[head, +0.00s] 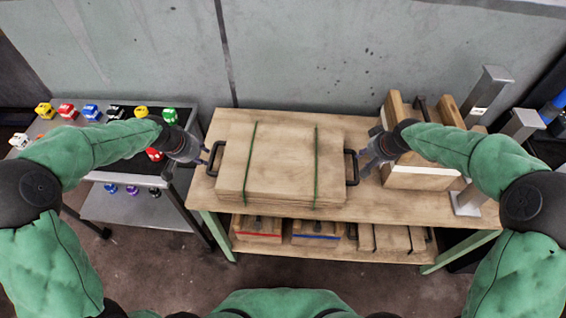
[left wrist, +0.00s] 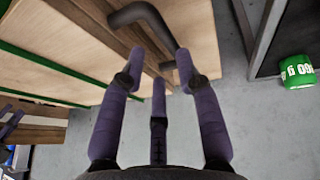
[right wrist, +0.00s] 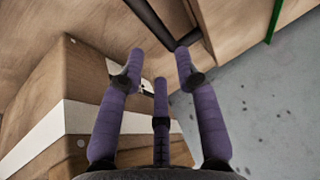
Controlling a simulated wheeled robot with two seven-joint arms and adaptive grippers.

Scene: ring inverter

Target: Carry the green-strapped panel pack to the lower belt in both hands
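The panel pack (head: 285,163) is a stack of flat wooden boards with two green straps and a dark handle on each side. It lies flat on the wooden workbench top (head: 420,208). My left gripper (head: 203,157) is open beside the left handle (head: 215,160); in the left wrist view the handle (left wrist: 146,14) lies just beyond the spread fingers. My right gripper (head: 364,164) is open beside the right handle (head: 351,167); in the right wrist view that handle (right wrist: 155,25) is close to the fingertips. Neither gripper visibly grips. I cannot make out a belt.
A wooden case with a white band (head: 425,178) stands close to my right gripper. Grey metal posts (head: 487,92) rise at the right. A grey cart (head: 130,208) with coloured weights stands left. The bench's lower shelf (head: 335,254) holds several wooden boxes.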

